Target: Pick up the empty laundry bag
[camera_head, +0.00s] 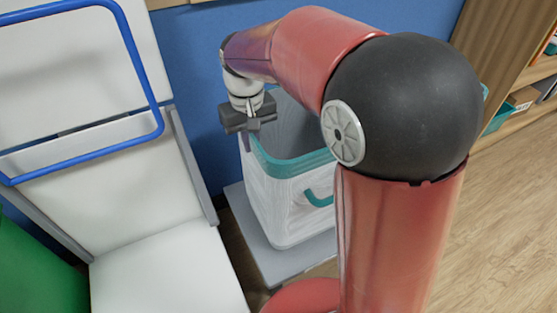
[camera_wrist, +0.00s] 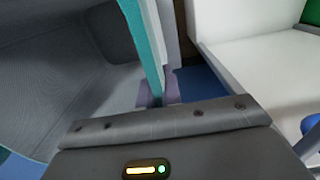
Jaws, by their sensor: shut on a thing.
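The laundry bag (camera_head: 270,200) is a white, box-like bag with a teal rim and a teal handle; it stands upright on a grey base. My gripper (camera_head: 246,143) is at the left part of its rim, pointing down. In the wrist view the purple fingers of my gripper (camera_wrist: 158,92) sit on both sides of the laundry bag's teal rim (camera_wrist: 141,35), shut on it. The grey inside of the bag looks empty where it shows. My arm hides the bag's right part in the head view.
A white padded chair (camera_head: 150,265) with a blue rail (camera_head: 143,70) stands close on the left. A blue wall (camera_head: 190,60) is behind the bag. A wooden shelf (camera_head: 455,50) stands at the right. Wood floor (camera_head: 510,220) is clear at the right front.

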